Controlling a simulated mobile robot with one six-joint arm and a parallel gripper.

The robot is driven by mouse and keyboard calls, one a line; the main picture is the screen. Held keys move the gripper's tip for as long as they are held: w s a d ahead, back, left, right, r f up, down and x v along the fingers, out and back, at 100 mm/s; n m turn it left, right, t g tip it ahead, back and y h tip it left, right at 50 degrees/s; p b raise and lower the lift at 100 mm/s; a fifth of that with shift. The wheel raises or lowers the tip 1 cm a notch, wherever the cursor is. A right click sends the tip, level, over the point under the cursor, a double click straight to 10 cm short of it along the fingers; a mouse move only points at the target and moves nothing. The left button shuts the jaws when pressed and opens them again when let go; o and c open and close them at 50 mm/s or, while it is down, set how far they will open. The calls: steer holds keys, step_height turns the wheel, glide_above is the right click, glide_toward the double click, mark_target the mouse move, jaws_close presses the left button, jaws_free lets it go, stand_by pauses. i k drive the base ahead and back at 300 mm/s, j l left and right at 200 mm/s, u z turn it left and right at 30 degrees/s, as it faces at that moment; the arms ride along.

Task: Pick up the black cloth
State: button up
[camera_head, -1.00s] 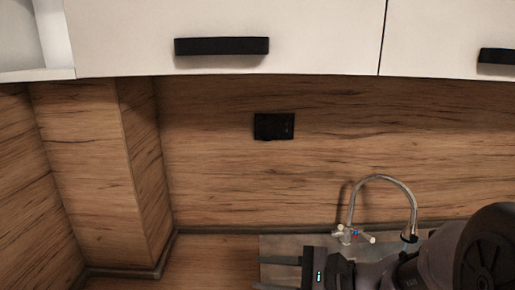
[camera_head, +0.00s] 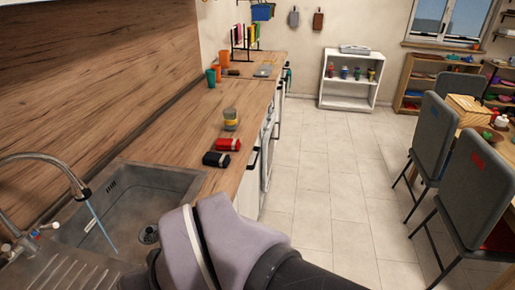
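A small black roll (camera_head: 216,159), which looks like the black cloth rolled up, lies on the wooden counter (camera_head: 196,121) just beyond the sink, near the counter's front edge. A red roll (camera_head: 228,144) of similar shape lies right behind it. My arm crosses the bottom of the view, in front of the sink and the near counter. My gripper's fingers do not show, so I cannot see whether they are open or shut.
The sink (camera_head: 118,207) with a curved tap (camera_head: 42,157) is at the left. A jar (camera_head: 230,119) stands beyond the rolls, with cups (camera_head: 213,76) farther back. Grey chairs (camera_head: 468,185) stand by a table at right. The tiled floor (camera_head: 330,185) between is clear.

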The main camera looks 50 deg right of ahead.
mark_target(214, 159)
steer(key=l+z, duration=0.15)
steer(key=z, duration=1)
steer(key=i+l+u, duration=0.2)
steer(key=i+l, duration=0.55)
steer(key=i+l+u, duration=0.15)
steer(key=i+l, duration=0.7)
steer(key=l, duration=0.05)
